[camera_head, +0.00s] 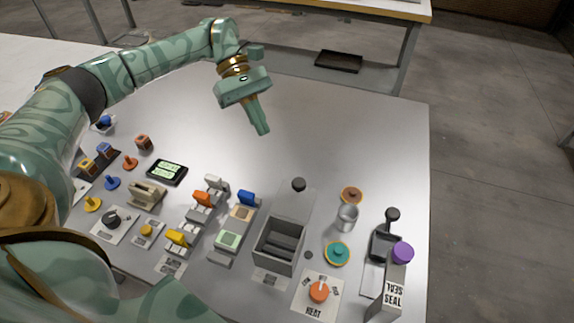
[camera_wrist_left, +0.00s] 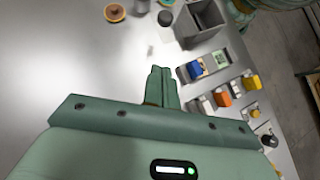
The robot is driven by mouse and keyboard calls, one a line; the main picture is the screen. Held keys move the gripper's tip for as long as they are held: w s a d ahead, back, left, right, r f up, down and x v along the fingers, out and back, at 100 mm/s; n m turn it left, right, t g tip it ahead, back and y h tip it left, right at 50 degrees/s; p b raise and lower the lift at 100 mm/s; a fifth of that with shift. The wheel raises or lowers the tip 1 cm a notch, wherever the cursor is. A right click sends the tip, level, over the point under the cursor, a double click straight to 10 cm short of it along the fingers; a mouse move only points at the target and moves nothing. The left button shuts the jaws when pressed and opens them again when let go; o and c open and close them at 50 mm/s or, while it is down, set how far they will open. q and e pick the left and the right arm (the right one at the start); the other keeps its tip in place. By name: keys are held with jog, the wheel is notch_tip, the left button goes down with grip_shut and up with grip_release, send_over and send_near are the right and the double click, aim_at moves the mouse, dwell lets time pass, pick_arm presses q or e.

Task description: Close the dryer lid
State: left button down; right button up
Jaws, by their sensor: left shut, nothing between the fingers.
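The dryer, a grey open-topped box (camera_head: 278,246), stands at the front middle of the table. Its lid (camera_head: 294,208) is open, lying back behind the box, with a black knob (camera_head: 298,184) at its far end. My right gripper is not in view.
Left of the dryer are coloured switches, including a blue one (camera_head: 248,198). To its right are a metal cup (camera_head: 346,217), a teal disc (camera_head: 337,253) and a sealing press with a purple knob (camera_head: 402,252). An orange heat dial (camera_head: 318,291) sits in front. The table's back is clear.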

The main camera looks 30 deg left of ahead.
aim_at(295, 196)
pick_arm(q)
jog(key=s+d+f, duration=0.3)
jog(key=d+f, duration=0.2)
jog(key=d, duration=0.3)
jog(key=shift+d+f, duration=0.15)
jog(key=shift+d, duration=0.2)
jog(key=shift+s, duration=0.1)
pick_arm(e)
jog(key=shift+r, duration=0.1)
pick_arm(q)
jog(key=s+p, duration=0.1)
jog(key=s, duration=0.1)
jog(key=s+d+p, duration=0.1)
jog(key=s+p, duration=0.1)
jog(key=s, duration=0.1)
jog(key=s+d+p, duration=0.1)
jog(key=s, duration=0.2)
jog(key=shift+s+r+p, duration=0.1)
jog(key=shift+r+p, duration=0.15)
jog(key=shift+p, duration=0.1)
jog(key=shift+s+d+f, duration=0.1)
jog(key=shift+s+f, duration=0.2)
jog(key=shift+s, duration=0.05)
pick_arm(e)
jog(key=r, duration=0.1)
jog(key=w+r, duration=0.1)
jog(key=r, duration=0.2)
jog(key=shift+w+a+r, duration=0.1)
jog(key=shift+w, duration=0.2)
